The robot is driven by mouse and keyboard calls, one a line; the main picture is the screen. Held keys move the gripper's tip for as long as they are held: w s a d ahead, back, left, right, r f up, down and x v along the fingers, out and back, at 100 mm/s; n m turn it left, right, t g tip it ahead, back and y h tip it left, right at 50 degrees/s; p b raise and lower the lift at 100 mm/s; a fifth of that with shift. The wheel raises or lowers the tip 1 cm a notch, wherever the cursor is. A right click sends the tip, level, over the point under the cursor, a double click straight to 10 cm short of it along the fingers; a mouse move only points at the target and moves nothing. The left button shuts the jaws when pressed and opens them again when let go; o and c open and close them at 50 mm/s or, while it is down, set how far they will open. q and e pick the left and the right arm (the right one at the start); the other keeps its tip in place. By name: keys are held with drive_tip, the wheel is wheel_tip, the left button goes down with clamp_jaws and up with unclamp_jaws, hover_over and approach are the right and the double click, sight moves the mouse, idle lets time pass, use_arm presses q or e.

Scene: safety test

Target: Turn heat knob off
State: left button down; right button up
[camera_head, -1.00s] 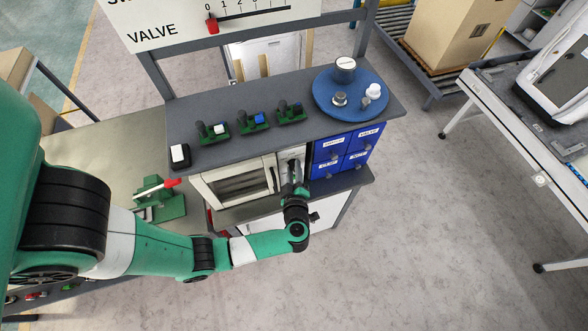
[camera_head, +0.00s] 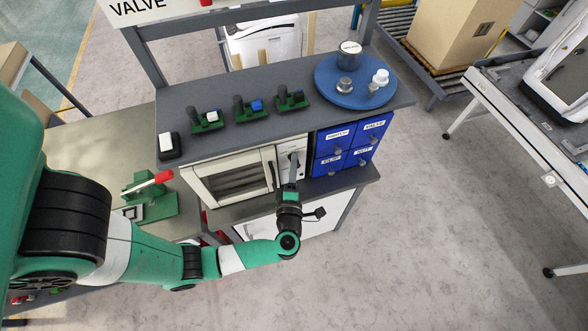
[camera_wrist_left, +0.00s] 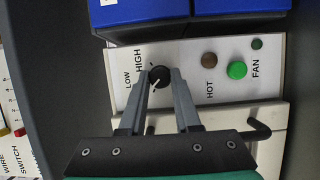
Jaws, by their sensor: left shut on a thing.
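The heat knob (camera_wrist_left: 159,76) is small, round and black with a white pointer mark, on a white panel (camera_wrist_left: 205,90) with the words LOW and HIGH beside it. In the left wrist view my left gripper (camera_wrist_left: 160,78) has its two fingertips on either side of the knob, shut on it. The pointer is partly hidden between the fingers. In the head view my left gripper (camera_head: 291,170) reaches the panel right of the oven door (camera_head: 232,178); the knob is hidden there. My right gripper is in neither view.
Blue labelled drawers (camera_head: 345,148) stand right of the panel. The panel also has a brown button (camera_wrist_left: 209,59) and a green button (camera_wrist_left: 237,70). The oven door handle (camera_wrist_left: 257,132) is close to the gripper. A blue turntable (camera_head: 356,90) stands on the shelf above.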

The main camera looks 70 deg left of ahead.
use_arm(q)
drive_tip(key=shift+f+n+y+b, duration=0.1)
drive_tip(key=shift+n+y+b, duration=0.5)
drive_tip(key=shift+n+b, duration=1.05)
drive_tip(key=shift+t, duration=0.3)
drive_tip(key=c, duration=0.6)
unclamp_jaws()
drive_tip(key=shift+d, duration=0.1)
drive_tip(key=v, duration=1.1)
drive_tip(key=shift+d, duration=0.25)
